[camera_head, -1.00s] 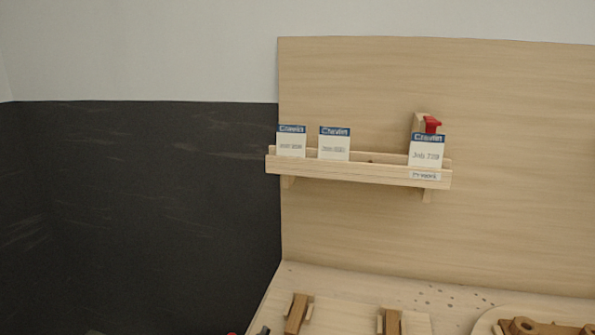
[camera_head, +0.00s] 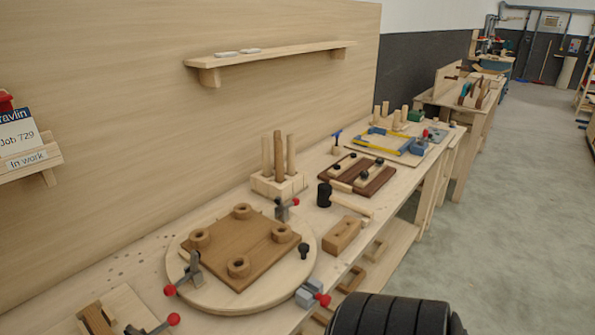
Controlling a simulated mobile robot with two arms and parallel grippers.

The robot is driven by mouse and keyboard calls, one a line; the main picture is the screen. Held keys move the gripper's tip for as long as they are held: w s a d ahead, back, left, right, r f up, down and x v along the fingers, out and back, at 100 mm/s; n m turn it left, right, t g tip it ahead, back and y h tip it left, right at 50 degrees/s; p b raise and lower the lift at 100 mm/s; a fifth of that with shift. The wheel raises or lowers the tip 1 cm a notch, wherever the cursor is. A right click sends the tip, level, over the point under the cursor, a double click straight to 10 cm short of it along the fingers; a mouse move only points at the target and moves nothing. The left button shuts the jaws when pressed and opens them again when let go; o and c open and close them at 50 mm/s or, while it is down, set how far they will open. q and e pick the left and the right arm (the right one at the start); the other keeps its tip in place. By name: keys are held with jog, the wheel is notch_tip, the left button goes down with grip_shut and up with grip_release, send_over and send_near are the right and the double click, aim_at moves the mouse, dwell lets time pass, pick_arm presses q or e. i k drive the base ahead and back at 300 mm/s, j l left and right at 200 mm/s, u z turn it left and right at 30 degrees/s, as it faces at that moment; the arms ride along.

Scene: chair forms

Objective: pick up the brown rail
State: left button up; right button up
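A brown wooden piece (camera_head: 96,319) lies on a light board (camera_head: 122,304) at the lower left, cut off by the bottom edge. It may be the brown rail, but I cannot tell for sure. Dark brown strips (camera_head: 376,182) lie with light strips and black knobs farther along the bench. Neither of my grippers is in view.
A round board (camera_head: 292,285) holds a brown square plate (camera_head: 240,247) with several rings, amid red-tipped clamps (camera_head: 188,272). A mallet (camera_head: 325,195), a wooden block (camera_head: 343,235) and a peg stand (camera_head: 262,188) stand beyond. The floor at the right (camera_head: 510,230) is clear.

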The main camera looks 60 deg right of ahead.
aim_at(316, 316)
jog(key=z, duration=0.45)
jog(key=l+z, duration=0.1)
jog(key=z, duration=0.75)
jog(key=l+z, duration=0.1)
jog(key=z, duration=0.35)
jog(key=i+l+z, duration=0.2)
jog(key=i+l, duration=0.45)
jog(key=l+u, duration=0.1)
jog(key=u, duration=0.35)
jog(key=i+l+u, duration=0.1)
jog(key=u, duration=0.3)
jog(key=l+u, duration=0.15)
jog(key=u, duration=0.3)
jog(key=l+u, duration=0.2)
jog(key=u, duration=0.25)
jog(key=i, duration=0.05)
